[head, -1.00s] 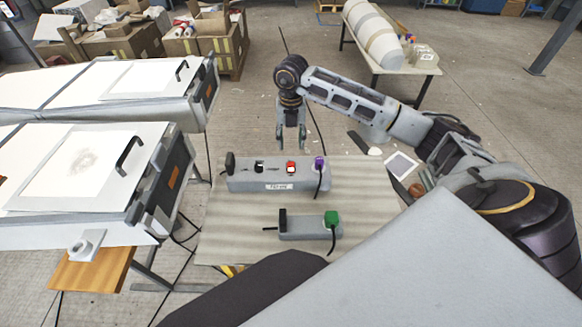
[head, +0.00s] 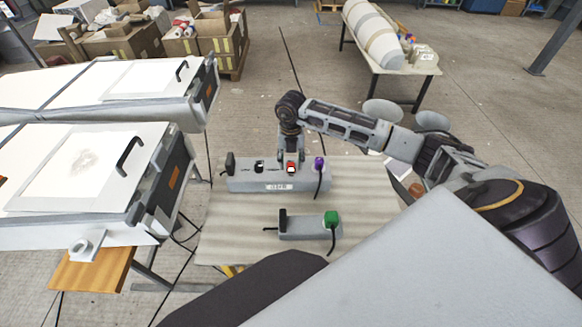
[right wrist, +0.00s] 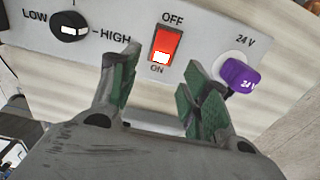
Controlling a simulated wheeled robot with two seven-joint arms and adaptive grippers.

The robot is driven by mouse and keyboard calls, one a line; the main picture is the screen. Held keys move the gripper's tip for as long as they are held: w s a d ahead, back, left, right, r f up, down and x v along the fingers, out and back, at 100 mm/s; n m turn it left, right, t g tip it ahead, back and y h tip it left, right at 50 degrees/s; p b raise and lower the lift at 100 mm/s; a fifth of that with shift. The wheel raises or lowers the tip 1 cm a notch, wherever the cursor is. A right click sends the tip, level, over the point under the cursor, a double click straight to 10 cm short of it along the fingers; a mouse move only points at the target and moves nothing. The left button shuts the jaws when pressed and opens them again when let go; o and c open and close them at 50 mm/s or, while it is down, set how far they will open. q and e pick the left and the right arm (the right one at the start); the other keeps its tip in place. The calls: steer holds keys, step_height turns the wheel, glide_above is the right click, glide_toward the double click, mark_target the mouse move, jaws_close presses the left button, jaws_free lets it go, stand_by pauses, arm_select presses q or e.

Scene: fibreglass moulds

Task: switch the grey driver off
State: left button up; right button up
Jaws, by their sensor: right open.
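The larger grey box (head: 240,181) lies on the table. It carries a black knob (right wrist: 69,27) marked LOW and HIGH, a red rocker switch (right wrist: 166,44) marked OFF and ON, and a purple plug (right wrist: 240,77) at 24 V. A pale patch shows at the switch's ON end. My right gripper (head: 291,160) is at the box's back edge by the switch. In the right wrist view its two green-padded fingertips (right wrist: 158,72) are apart and empty, on either side of the switch's ON end. I cannot tell whether they touch the box. My left gripper is out of view.
A smaller grey box (head: 300,236) with a green plug (head: 331,218) lies nearer me on the table (head: 240,225). Black cables hang from both plugs. White moulds with handles (head: 130,155) stand close on the left. Two pale round shapes (head: 383,111) show behind my right arm.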

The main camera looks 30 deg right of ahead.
mark_target(291, 171)
steer(key=shift+f, duration=1.95)
steer(key=shift+c, duration=0.2)
